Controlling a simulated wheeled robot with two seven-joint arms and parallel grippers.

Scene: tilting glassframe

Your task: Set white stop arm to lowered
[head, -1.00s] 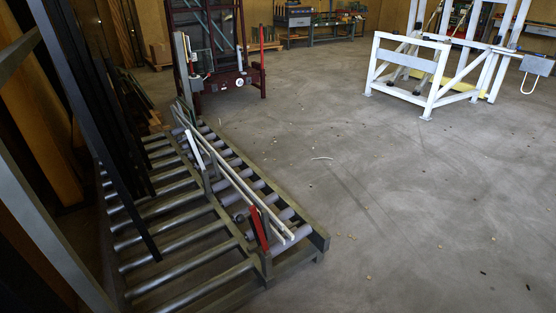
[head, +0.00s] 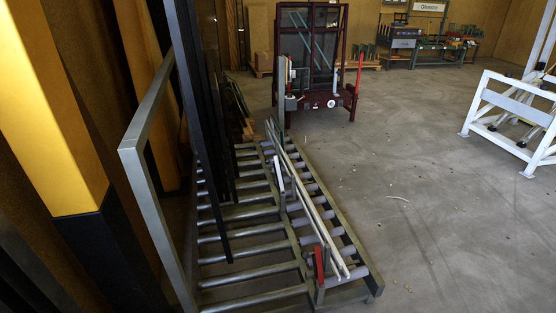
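The white stop arm (head: 279,173) stands on the middle rail of the roller frame (head: 250,239), about halfway along it. It is raised and leans slightly off upright. A red arm (head: 319,263) stands up at the near end of the same rail. Long pale bars (head: 312,217) run along the frame just right of both arms. Neither of my grippers is in view.
A white frame (head: 508,111) stands right. The floor (head: 435,220) right of the rollers is largely open.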

